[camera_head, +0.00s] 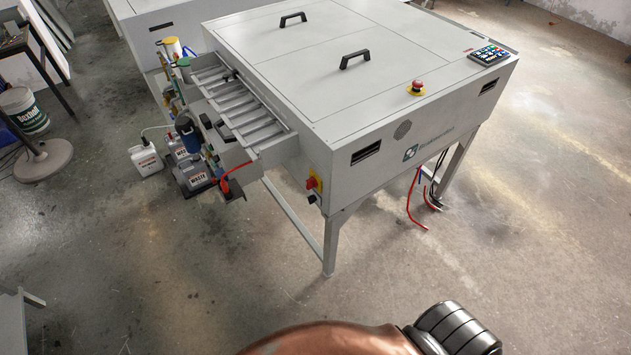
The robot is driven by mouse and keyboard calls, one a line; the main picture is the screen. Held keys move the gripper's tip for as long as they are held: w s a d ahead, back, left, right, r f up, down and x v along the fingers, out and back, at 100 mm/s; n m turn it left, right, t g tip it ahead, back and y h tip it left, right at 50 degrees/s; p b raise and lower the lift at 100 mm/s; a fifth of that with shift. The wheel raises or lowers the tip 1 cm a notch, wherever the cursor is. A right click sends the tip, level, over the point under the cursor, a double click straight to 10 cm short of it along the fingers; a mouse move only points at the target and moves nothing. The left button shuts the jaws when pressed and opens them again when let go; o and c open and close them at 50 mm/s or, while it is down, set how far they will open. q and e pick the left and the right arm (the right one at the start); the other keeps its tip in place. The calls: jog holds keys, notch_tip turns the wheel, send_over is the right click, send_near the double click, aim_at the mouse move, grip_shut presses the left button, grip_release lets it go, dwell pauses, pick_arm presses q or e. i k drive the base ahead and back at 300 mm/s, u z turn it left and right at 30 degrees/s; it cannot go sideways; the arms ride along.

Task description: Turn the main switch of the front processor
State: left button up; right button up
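The front processor (345,105) is a large light-grey machine on legs in the upper middle of the head view. A red switch on a yellow plate (313,184), which looks like the main switch, sits low on its left end face, near the front corner. At this size I cannot tell which way the switch is turned. Neither of my grippers shows. A copper-coloured and dark part of mine fills the bottom edge, well away from the machine.
White and grey bottles (146,158) stand on the floor left of the processor, by its roller tray (235,100). Red and black cables (410,200) hang under its right side. A bucket (24,110) stands far left. The floor before the machine is clear.

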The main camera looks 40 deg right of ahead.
aim_at(310, 183)
jog(key=z, duration=1.05)
